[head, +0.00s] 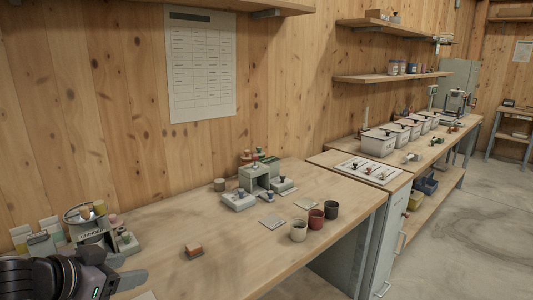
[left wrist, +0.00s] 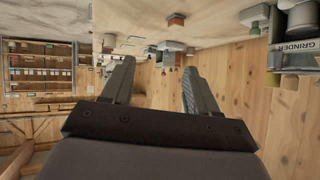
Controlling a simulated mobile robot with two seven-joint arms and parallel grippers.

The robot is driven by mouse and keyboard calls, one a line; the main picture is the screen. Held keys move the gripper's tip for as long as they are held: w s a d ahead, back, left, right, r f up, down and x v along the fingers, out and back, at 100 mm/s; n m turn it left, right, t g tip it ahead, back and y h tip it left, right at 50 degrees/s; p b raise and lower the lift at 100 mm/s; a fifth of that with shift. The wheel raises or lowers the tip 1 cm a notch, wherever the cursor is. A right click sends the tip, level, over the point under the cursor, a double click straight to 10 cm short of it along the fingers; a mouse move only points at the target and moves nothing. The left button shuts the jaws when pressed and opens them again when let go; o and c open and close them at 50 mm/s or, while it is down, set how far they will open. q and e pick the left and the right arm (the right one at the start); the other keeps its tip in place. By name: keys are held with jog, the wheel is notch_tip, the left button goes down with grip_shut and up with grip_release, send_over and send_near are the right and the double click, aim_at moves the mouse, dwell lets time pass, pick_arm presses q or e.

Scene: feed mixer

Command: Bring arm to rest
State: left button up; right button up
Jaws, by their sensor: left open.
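My left gripper (head: 122,272) is at the bottom left corner of the head view, in front of the grinder (head: 90,228) and near the left end of the wooden workbench (head: 165,247). In the left wrist view the left gripper (left wrist: 155,72) shows two grey fingers standing apart, with nothing between them. That view is upside down, with the bench at the top and the grinder (left wrist: 297,45) at the right edge. My right gripper is in neither view.
A small block with an orange top (head: 194,249) lies on the bench right of the gripper. Several cups, including a red one (head: 316,219), stand near the front edge. A green-grey stand (head: 258,173) is farther back. The bench middle is mostly clear. Lidded bins (head: 378,143) line the far counter.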

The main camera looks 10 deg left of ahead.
pick_arm(q)
jog(key=s+d+f+g, duration=0.2)
jog(key=s+d+f, duration=0.5)
jog(key=d+f, duration=0.4)
jog(key=s+f+n+g+y, duration=0.2)
jog(key=s+f+g, duration=0.55)
jog(key=s, duration=0.65)
jog(key=w+d+f+t+h+b, duration=0.1)
jog(key=w+f+t, duration=0.5)
jog(key=f, duration=0.8)
jog(key=d+t+b, duration=0.1)
jog(key=t+b, duration=0.1)
jog(key=t, duration=0.1)
jog(key=shift+w+h+b, duration=0.2)
jog(key=shift+h+b, duration=0.1)
jog(key=shift+b, duration=0.1)
